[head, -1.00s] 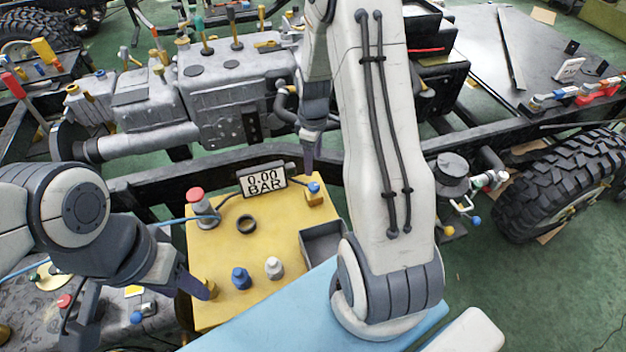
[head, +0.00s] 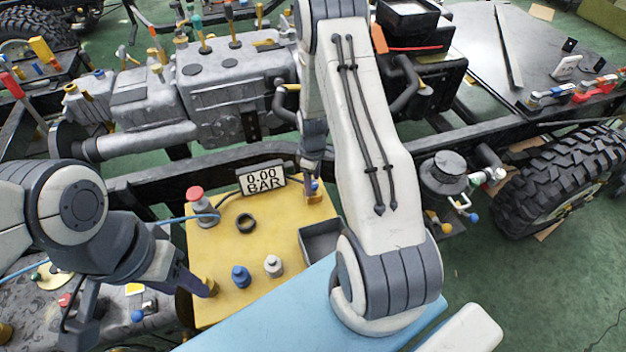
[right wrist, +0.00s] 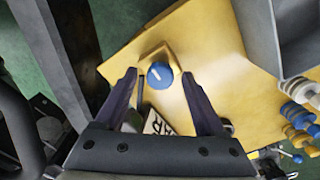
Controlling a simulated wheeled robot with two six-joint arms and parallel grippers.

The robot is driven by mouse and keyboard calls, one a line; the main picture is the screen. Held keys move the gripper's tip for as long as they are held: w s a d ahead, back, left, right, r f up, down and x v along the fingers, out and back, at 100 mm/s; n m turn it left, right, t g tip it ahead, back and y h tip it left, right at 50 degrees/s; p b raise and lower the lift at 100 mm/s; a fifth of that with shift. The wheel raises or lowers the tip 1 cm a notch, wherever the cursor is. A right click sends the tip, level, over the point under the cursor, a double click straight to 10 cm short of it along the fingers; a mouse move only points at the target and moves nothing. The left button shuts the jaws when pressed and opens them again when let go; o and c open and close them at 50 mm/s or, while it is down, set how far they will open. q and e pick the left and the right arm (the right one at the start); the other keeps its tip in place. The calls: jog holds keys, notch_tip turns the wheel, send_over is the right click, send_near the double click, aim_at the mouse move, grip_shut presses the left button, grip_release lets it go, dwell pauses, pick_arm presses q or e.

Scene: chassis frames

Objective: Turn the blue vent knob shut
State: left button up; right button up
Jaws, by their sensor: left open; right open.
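The blue vent knob (right wrist: 160,75) is a round cap with a white mark, on a small yellow block at the edge of the yellow bench top. In the head view the blue knob (head: 315,186) is partly hidden behind my right gripper (head: 311,176). In the right wrist view my right gripper (right wrist: 159,82) is open, with one finger on each side of the knob; I cannot tell if either touches it. My left gripper (head: 207,286) is at the bench's left front edge, beside a brass-coloured fitting; its fingers are mostly hidden.
A display (head: 262,180) reading 0.00 BAR stands beside the knob. The bench (head: 217,255) also bears a red-topped valve (head: 198,203), a black ring (head: 246,223), blue (head: 241,276) and white (head: 273,266) fittings and a grey tray (head: 320,240). A black chassis rail runs behind.

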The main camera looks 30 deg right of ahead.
grip_shut()
jog(key=shift+m, duration=0.3)
jog(key=m, duration=0.3)
jog(key=shift+m, duration=0.3)
jog(key=m, duration=1.3)
jog(key=shift+m, duration=0.3)
